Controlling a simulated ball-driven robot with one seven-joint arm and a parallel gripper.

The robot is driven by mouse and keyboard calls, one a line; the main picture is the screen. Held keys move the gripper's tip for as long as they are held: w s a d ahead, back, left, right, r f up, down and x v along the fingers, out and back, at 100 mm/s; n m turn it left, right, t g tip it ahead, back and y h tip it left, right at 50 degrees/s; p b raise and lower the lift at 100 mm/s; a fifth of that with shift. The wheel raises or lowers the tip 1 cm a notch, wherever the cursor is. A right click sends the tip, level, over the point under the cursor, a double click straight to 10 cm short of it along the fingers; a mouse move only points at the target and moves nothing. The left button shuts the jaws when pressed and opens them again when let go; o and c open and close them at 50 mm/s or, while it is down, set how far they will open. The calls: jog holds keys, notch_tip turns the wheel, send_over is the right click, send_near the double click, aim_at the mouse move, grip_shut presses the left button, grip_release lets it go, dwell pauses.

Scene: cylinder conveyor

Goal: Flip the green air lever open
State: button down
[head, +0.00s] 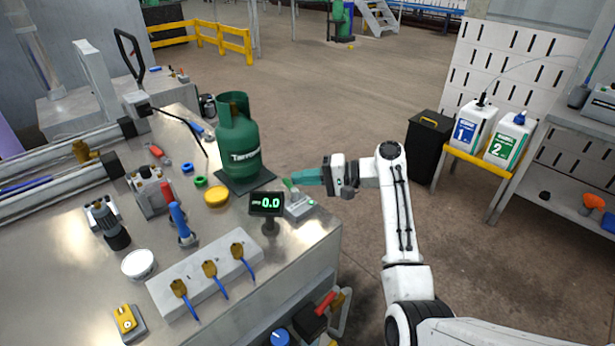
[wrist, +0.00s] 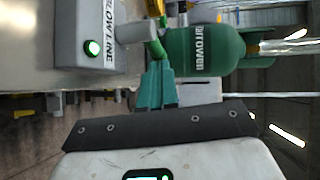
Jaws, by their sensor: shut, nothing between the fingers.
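The green air lever (head: 289,185) stands on a small grey box (head: 300,207) at the workbench's right corner. In the wrist view the box (wrist: 85,38) reads "BLOW LINE" and has a lit green button (wrist: 92,48). There the lever (wrist: 155,47) juts out beside the box, just beyond my fingertips. My gripper (head: 295,178) has teal fingers that are shut and empty, pointing left at the lever. In the wrist view my gripper (wrist: 156,68) is right at the lever's end; I cannot tell whether they touch.
A green gas cylinder (head: 240,140) stands on a dark plate behind the box. A display (head: 267,204) reading 0.0 stands close to the left of the box.

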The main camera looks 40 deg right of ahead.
jog(key=shift+w+a, duration=0.3)
jog(key=shift+w, duration=0.4)
jog(key=shift+w+a+p, duration=0.1)
jog(key=shift+w+p, duration=0.05)
jog(key=shift+p, duration=0.2)
